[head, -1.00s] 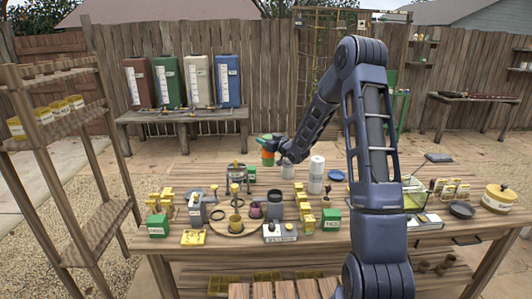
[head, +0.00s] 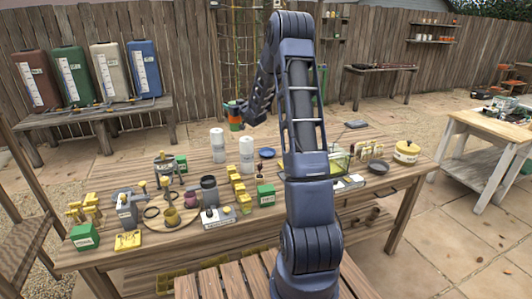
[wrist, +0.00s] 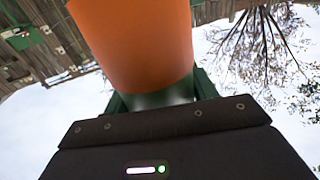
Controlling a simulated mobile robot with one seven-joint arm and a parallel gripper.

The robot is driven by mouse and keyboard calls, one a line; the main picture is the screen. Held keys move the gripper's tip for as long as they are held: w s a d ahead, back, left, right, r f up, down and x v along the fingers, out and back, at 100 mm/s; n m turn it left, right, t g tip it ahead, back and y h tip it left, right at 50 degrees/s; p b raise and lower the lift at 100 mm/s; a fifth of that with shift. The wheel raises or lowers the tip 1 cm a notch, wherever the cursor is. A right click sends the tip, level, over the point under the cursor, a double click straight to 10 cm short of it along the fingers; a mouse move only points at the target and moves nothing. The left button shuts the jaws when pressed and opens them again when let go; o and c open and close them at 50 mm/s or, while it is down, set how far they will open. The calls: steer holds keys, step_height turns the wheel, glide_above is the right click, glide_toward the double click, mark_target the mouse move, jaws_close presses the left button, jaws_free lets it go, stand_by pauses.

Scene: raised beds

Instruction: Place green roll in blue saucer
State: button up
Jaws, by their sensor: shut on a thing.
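My gripper (head: 238,115) is raised above the far side of the table, shut on an orange cylinder (head: 234,113). In the wrist view the orange cylinder (wrist: 135,40) fills the top middle, pale at its lower end, between the green fingers of my gripper (wrist: 152,98). Green also shows beside the orange in the head view; I cannot tell whether it is finger or held thing. I cannot make out a separate green roll. The blue saucer (head: 267,153) lies on the table, right of and below my gripper, and looks empty.
Two white cylinders (head: 246,154) stand left of the saucer. Yellow blocks, a green box (head: 265,195), a dark jar (head: 209,189) and other items crowd the table's front left. A dark bowl (head: 378,167) and a yellow pot (head: 406,151) are at the right.

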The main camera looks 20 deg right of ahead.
steer(key=w+d+m+h, duration=0.25)
steer(key=d+h, duration=0.25)
steer(key=d, duration=1.4)
step_height(320, 180, down, 19)
steer(key=shift+s+f+m+t, duration=0.2)
steer(key=shift+s+m+t, duration=0.15)
steer(key=shift+m+t, duration=0.1)
steer(key=shift+d+f, duration=0.1)
steer(key=shift+f, duration=0.05)
steer(key=o, duration=1.5)
steer(key=shift+o, duration=0.2)
